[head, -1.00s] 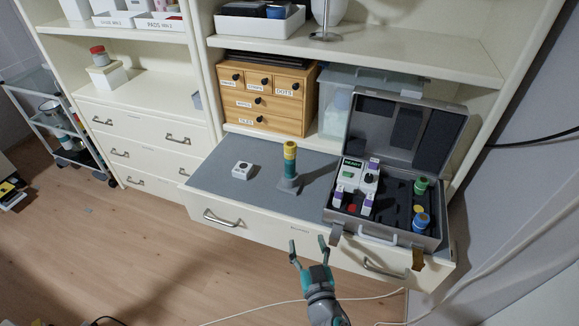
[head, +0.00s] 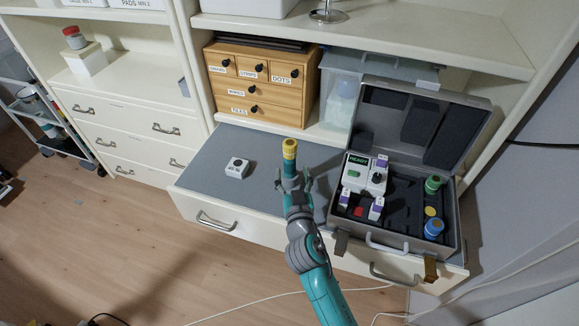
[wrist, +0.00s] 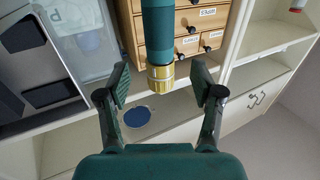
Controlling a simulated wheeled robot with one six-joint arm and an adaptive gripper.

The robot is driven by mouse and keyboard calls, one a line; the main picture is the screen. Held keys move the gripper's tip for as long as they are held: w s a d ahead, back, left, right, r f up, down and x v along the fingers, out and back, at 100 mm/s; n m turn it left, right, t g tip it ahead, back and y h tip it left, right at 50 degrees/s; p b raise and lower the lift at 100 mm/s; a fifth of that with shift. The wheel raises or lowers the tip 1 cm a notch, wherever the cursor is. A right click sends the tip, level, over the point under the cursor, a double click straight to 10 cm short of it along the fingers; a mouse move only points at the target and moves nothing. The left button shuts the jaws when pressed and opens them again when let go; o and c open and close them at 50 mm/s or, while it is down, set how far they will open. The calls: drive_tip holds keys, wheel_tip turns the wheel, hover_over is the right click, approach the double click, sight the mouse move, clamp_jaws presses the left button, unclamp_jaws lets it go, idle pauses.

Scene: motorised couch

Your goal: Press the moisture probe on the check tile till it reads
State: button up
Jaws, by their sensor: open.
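The moisture probe, a teal upright stick with a yellow top (head: 290,148), stands on the grey worktop. Its lower part is hidden behind my gripper in the head view. My gripper (head: 293,183) is open at the probe. In the wrist view the probe (wrist: 171,35) and its yellow band (wrist: 160,78) show between the two spread fingers, with gaps on both sides. A small white block with a dark round spot (head: 237,168), perhaps the check tile, lies to the left of the probe.
The open grey case (head: 455,222) stands right of the probe, holding several coloured vials. A wooden drawer box (head: 262,108) and a clear bin (head: 340,98) stand behind. The worktop (head: 215,150) around the white block is clear.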

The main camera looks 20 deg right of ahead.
sight(290, 162)
drive_tip(key=shift+w+d, duration=0.2)
drive_tip(key=shift+w, duration=0.85)
drive_tip(key=shift+w+d, duration=0.25)
drive_tip(key=shift+w, duration=0.8)
drive_tip(key=shift+w+d, duration=0.2)
drive_tip(key=shift+w, duration=0.85)
drive_tip(key=shift+c, duration=0.2)
clamp_jaws()
